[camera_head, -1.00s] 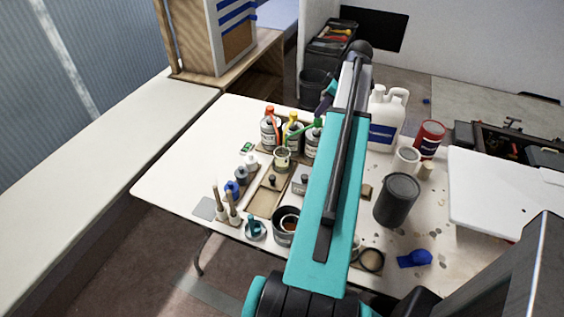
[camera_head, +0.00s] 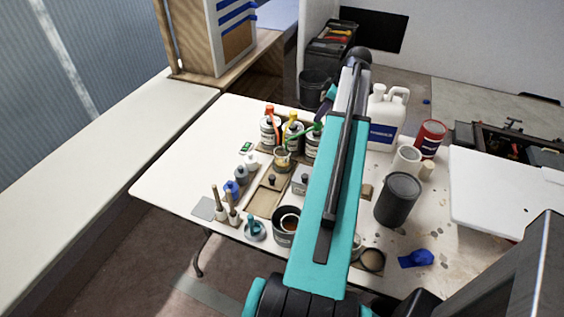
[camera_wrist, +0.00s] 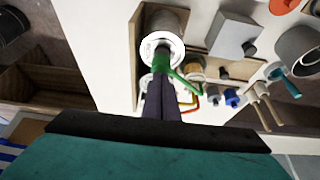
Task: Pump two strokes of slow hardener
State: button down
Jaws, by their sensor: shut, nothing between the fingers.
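Three pump bottles stand in a row at the back of the table: one with an orange-red pump (camera_head: 269,131), one with a yellow pump (camera_head: 292,131) and one with a green pump (camera_head: 313,146). Their labels are too small to read. The green spout points left, towards a small cup (camera_head: 282,160). My gripper (camera_wrist: 160,82) is shut and empty, with its fingertips at the green pump head (camera_wrist: 161,62) in the wrist view; I cannot tell whether they touch.
A white jug (camera_head: 384,118), a red can (camera_head: 429,138) and a dark grey can (camera_head: 397,200) stand right of my arm. Small bottles (camera_head: 241,175), brushes (camera_head: 218,203) and a dark pot (camera_head: 284,232) stand at the front left. The table's left end is clear.

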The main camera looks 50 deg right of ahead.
jog(key=shift+f, duration=0.45)
jog(key=shift+r, duration=0.15)
jog(key=shift+r+p, duration=0.85)
jog(key=shift+r, duration=0.75)
jog(key=shift+f+b, duration=0.9)
jog(key=shift+f, duration=0.9)
jog(key=shift+r, duration=0.2)
jog(key=shift+r+p, duration=1)
jog(key=shift+r, duration=0.6)
jog(key=shift+r+p, duration=0.8)
jog(key=shift+r, duration=0.7)
